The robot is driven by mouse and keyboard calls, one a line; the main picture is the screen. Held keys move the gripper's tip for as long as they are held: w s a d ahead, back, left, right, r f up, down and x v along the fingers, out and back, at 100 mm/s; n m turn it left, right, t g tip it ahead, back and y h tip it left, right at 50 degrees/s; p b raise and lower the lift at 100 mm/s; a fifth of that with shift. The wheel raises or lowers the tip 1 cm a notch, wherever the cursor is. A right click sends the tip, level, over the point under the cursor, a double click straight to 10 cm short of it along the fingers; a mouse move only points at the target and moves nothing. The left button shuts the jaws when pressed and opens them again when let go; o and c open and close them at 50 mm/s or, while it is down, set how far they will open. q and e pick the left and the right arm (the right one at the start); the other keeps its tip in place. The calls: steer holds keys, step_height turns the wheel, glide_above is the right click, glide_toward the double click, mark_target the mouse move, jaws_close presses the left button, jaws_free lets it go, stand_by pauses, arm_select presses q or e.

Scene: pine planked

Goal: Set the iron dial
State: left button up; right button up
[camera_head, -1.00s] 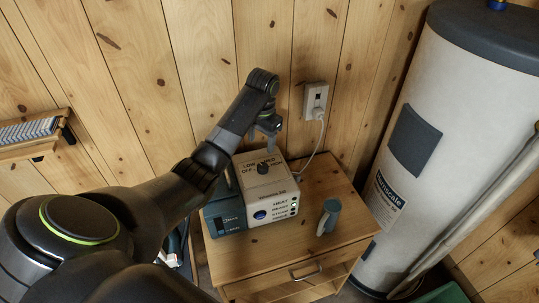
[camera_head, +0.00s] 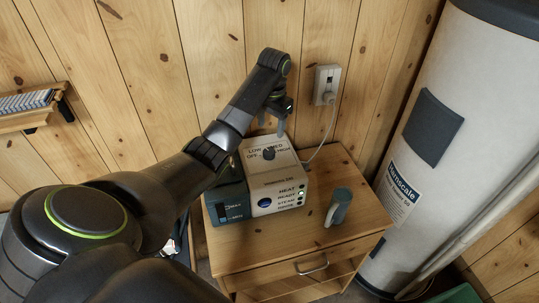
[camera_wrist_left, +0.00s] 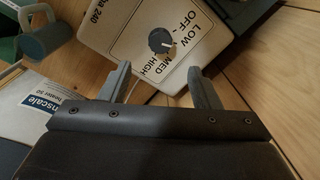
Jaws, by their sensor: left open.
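The dial (camera_head: 268,154) is a small black round knob on the white top of the iron station (camera_head: 284,178). In the left wrist view the dial (camera_wrist_left: 161,42) is ringed by the words OFF, LOW, MED and HIGH. A pale mark shows on the knob, but I cannot tell for sure which word it points to. My left gripper (camera_head: 273,126) is above and behind the dial in the head view. In the left wrist view its two fingers (camera_wrist_left: 160,72) are apart and empty, with the dial beyond the gap, not between them. My right gripper is not in view.
The station stands on a wooden cabinet (camera_head: 300,235) beside a blue-grey mug (camera_head: 339,206). A dark teal part (camera_head: 228,198) adjoins its left side. A cord runs to a wall outlet (camera_head: 327,84) behind. A white water heater (camera_head: 425,120) stands to the right.

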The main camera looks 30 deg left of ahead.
mark_target(269, 151)
arm_select(q)
steer(key=shift+f+b, duration=0.4)
steer(key=shift+f, duration=0.45)
steer(key=f+p, duration=0.1)
steer(key=f, duration=0.6)
steer(key=shift+a+f+p, duration=0.2)
steer(key=shift+f+p, duration=0.15)
steer(key=shift+p, duration=0.05)
steer(key=shift+f, duration=0.5)
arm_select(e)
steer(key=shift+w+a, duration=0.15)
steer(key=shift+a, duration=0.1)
arm_select(q)
steer(key=c, duration=1)
steer(key=shift+r, duration=0.1)
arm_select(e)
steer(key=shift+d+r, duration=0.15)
